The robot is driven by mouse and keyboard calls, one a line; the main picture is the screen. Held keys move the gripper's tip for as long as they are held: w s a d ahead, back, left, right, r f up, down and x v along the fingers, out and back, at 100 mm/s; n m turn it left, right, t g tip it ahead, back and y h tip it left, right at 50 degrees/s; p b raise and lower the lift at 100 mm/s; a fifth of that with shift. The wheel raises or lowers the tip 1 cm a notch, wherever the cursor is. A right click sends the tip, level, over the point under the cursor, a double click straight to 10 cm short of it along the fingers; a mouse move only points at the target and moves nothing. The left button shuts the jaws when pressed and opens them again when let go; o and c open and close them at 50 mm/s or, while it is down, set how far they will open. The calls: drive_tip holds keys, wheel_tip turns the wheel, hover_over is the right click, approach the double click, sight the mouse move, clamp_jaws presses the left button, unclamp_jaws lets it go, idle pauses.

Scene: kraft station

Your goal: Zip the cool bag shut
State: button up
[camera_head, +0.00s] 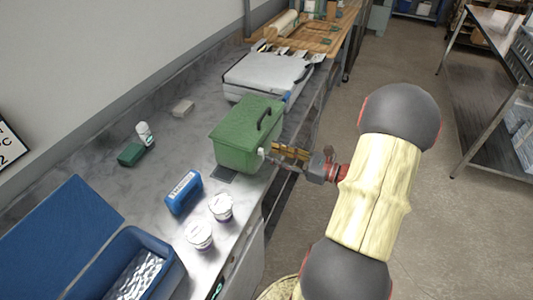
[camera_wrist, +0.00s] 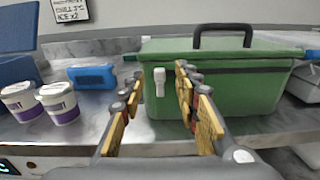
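The green cool bag (camera_head: 240,137) stands upright on the steel counter, with a dark carry handle (camera_head: 265,118) on its lid. In the wrist view the bag (camera_wrist: 255,98) fills the right half, and a dark zip line runs under the lid along its front. A pale zip pull (camera_wrist: 160,86) hangs at the front left end; it also shows in the head view (camera_head: 261,152). The lid looks lowered; whether the zip teeth are joined cannot be told. My gripper (camera_head: 275,152) is open at the bag's front, its yellow fingers either side of the pull in the wrist view, apparently not touching it.
Left of the bag are a blue ice pack (camera_head: 183,192), two white tubs (camera_head: 222,206) and an open blue box (camera_head: 165,262). A grey-white case (camera_head: 267,73) stands close behind it. A green item (camera_head: 131,154) lies near the wall. The aisle floor is clear.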

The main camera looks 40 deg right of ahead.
sight(263, 150)
drive_tip(key=shift+b+x, duration=0.35)
drive_tip(key=shift+x, duration=1.3)
drive_tip(key=shift+c, duration=0.4)
drive_tip(key=c, duration=0.7)
clamp_jaws()
